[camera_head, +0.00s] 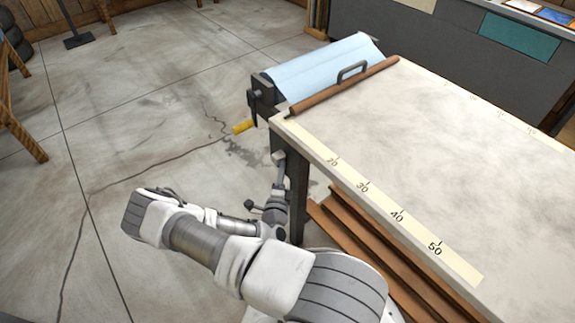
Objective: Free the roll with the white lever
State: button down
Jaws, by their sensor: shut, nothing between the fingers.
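The light blue roll (325,68) lies across the far end of the worktable (440,150). A dark bracket (262,95) holds its left end, and a yellow crank handle (243,127) sticks out below it. I cannot make out a white lever for certain; my arm and the table's corner may hide it. My gripper (280,182) is beside the table's left leg, below the tabletop corner, pointing up. It is shut and empty. Whether it touches the small grey part (279,157) above it is unclear.
A brown wooden bar (345,86) with a dark handle (352,71) lies across the tabletop by the roll. A number scale (380,205) runs along the near edge. Brown boards (370,260) sit under the table. The floor on the left is mostly clear.

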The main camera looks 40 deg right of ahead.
aim_at(272, 157)
jog(key=w+r+p, duration=0.1)
jog(key=n+y+p, duration=0.1)
jog(key=shift+w+a+r+g+p, duration=0.15)
jog(key=shift+w+r+g+p, duration=0.15)
jog(key=shift+w+r+g, duration=0.1)
jog(key=shift+w+r+n+g+y+p, duration=0.1)
jog(key=shift+w+n+g+y+p, duration=0.3)
jog(key=shift+w+n+g+p, duration=0.5)
jog(key=shift+w+a+n+g+p, duration=0.1)
jog(key=shift+w+n+g+p, duration=0.35)
jog(key=shift+w+p, duration=0.45)
jog(key=shift+w+f+p, duration=0.3)
jog(key=shift+w+p, duration=0.1)
jog(key=shift+w, duration=0.1)
jog(key=shift+w+a, duration=0.1)
jog(key=shift+r, duration=0.1)
